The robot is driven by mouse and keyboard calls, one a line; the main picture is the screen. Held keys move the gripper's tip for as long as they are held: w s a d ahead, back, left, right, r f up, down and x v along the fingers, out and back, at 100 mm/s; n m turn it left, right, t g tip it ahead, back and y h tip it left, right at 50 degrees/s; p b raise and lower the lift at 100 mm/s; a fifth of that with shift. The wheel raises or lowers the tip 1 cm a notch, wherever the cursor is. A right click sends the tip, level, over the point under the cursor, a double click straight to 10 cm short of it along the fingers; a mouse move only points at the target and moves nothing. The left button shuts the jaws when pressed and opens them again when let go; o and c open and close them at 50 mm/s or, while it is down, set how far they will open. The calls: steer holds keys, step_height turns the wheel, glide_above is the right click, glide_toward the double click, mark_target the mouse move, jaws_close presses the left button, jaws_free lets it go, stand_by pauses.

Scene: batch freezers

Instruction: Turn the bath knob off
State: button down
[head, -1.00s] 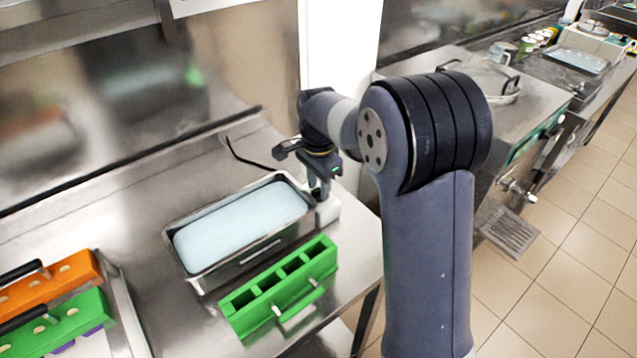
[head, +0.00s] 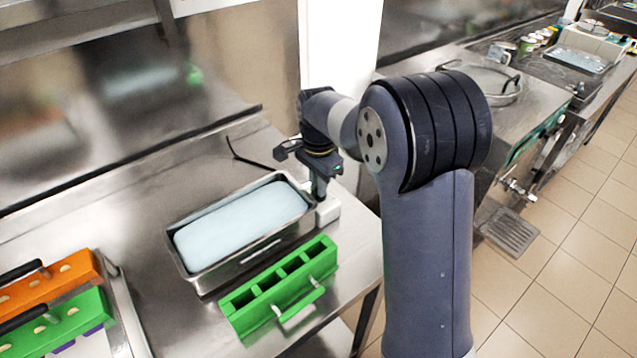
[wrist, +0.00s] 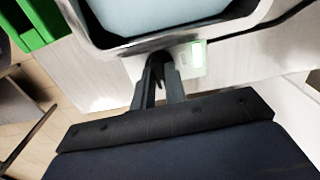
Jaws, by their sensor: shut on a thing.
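The bath (head: 203,280) is a steel basin of pale blue liquid on the steel counter. A white control box (head: 328,211) stands at its right end, below my gripper. In the wrist view the box (wrist: 190,62) shows a light green panel. My gripper (head: 321,194) points down at the bath's right end, over the box. In the wrist view its two dark fingers (wrist: 159,62) come together close to the bath rim and the box. The gripper is shut on the knob, which the fingers hide. I cannot tell how far the knob is turned.
A green mould (head: 283,285) with open slots stands in front of the bath. Orange (head: 62,282) and green (head: 70,322) moulds with black handles sit at the left. A thin black cable lies behind the bath. The counter between the left moulds and the bath is clear.

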steer(key=n, duration=0.4)
steer(key=shift+n+p, duration=0.3)
steer(key=n, duration=0.9)
steer(key=shift+p, duration=0.3)
steer(key=shift+n, duration=1.8)
steer(key=c, duration=1.4)
jaws_free()
steer(key=shift+c, duration=0.2)
step_height(320, 180, up, 11)
steer(key=shift+b, duration=0.45)
